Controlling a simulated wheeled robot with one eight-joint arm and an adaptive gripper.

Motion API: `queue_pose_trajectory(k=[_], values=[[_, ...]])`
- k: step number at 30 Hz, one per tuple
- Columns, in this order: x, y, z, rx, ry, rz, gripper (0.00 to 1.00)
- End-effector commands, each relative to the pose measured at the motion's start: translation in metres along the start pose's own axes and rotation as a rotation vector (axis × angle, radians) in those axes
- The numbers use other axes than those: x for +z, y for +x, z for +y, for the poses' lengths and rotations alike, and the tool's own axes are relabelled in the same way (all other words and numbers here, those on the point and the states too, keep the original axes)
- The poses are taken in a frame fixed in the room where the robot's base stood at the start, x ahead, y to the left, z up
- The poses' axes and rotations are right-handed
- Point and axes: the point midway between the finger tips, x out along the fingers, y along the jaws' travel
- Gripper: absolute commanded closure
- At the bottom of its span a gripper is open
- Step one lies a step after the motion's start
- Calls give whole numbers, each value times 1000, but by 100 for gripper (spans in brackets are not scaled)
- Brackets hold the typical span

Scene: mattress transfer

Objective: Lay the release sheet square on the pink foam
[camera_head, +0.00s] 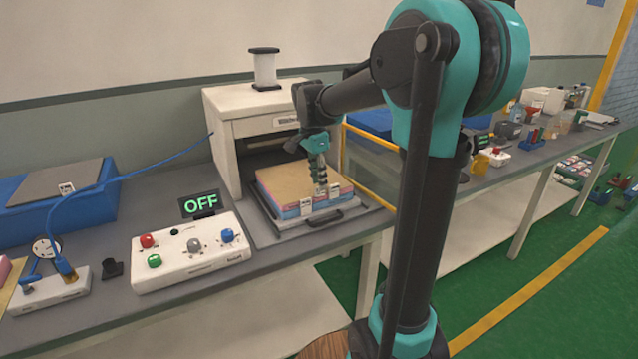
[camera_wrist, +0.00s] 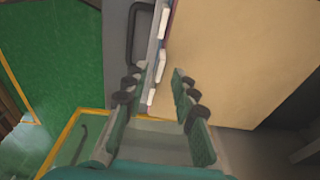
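A tan sheet (camera_head: 290,183), which looks like the release sheet, lies on top of a layered foam stack and looks roughly square with it. Pink foam (camera_head: 283,206) shows as a band at the stack's side, with blue beside it and white tags on the front. The tan top also fills the right of the wrist view (camera_wrist: 245,60). My gripper (camera_head: 318,183) points down at the stack's front right part. In the wrist view my gripper (camera_wrist: 157,80) has its fingers apart, with the stack's tagged edge between them in the picture. Contact cannot be told.
The stack sits on a grey tray (camera_head: 264,229) with a dark handle, before a white open-fronted machine (camera_head: 225,135). A control box (camera_head: 190,262) with an OFF display (camera_head: 200,204) stands left. A gauge stand (camera_head: 50,290) and blue block (camera_head: 40,222) lie farther left.

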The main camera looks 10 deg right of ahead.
Motion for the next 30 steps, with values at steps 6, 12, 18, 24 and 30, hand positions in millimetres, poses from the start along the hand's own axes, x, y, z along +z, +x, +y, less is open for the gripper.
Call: queue_pose_trajectory(k=[6, 12, 18, 24, 30], values=[[0, -46, 0, 0, 0, 0, 73], [0, -82, 0, 0, 0, 0, 73], [0, -100, 0, 0, 0, 0, 73], [0, -99, 3, -4, -16, -1, 73], [2, -38, 38, -72, -262, -2, 73]])
